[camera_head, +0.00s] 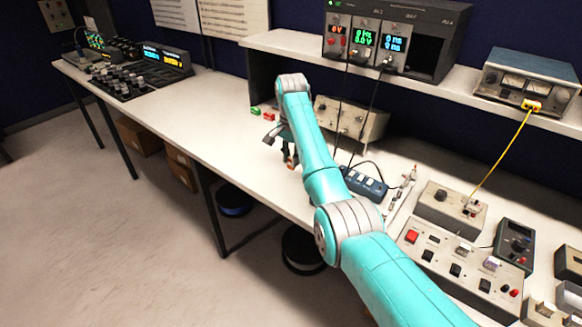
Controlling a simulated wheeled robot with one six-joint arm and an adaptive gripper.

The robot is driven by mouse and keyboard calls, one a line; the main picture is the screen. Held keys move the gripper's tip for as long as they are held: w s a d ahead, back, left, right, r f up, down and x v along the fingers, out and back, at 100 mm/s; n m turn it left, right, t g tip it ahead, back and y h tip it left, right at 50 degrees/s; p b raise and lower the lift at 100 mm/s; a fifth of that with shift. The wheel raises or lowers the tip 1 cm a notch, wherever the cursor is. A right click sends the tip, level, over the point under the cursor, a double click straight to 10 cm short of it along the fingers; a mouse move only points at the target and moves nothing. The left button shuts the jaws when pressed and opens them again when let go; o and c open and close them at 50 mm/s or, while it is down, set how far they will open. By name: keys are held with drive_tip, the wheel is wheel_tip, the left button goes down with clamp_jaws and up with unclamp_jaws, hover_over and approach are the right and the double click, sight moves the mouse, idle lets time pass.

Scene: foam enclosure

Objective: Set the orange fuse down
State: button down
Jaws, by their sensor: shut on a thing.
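My gripper (289,158) hangs over the front part of the white bench, pointing down, below my teal arm. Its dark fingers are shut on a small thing. A small reddish-orange patch at the fingertips looks like the orange fuse (291,165), mostly hidden by the fingers. I cannot tell whether it touches the bench top. A green fuse-like piece (255,112) and a red one (269,117) lie on the bench, behind and to the left of my gripper.
The white bench (215,105) is clear to the left of my gripper. A beige instrument box (350,118) stands behind my arm. A blue power strip (365,184) lies to the right, with control panels (460,258) further right. A shelf (420,78) with instruments runs above.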

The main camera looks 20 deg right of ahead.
drive_tip(key=shift+f, duration=1.95)
drive_tip(key=c, duration=1)
unclamp_jaws()
drive_tip(key=shift+f, duration=0.1)
